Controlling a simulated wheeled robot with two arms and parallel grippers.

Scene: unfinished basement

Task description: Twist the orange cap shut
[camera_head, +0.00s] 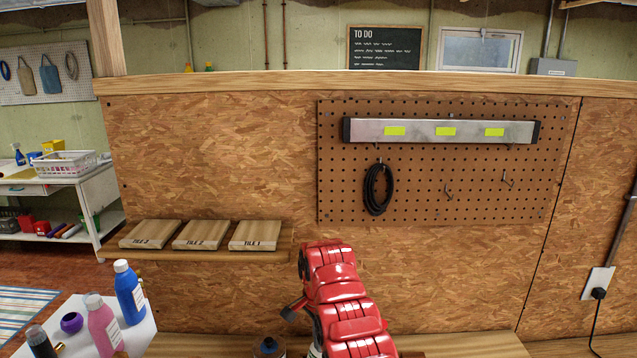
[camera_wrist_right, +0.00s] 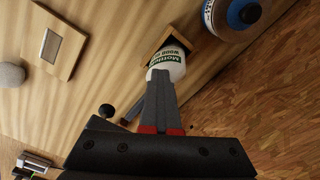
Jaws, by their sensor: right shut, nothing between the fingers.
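A white bottle with a green wood glue label (camera_wrist_right: 167,66) shows in the right wrist view, with a small wooden frame at its far end. No orange cap shows; the near end of the bottle is hidden behind my fingers. My right gripper (camera_wrist_right: 161,82) is shut with nothing between its fingers, and its tips overlap the near end of the bottle in the picture; I cannot tell whether they touch. My left gripper is not in view.
A round blue container (camera_wrist_right: 238,14) stands near the bottle. A wooden block with a pale inset (camera_wrist_right: 51,46) and a grey round object (camera_wrist_right: 10,74) lie on the wood surface. Wooden tiles (camera_head: 202,235) rest on a shelf; a blue bottle (camera_head: 130,293) and pink bottle (camera_head: 103,327) stand left.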

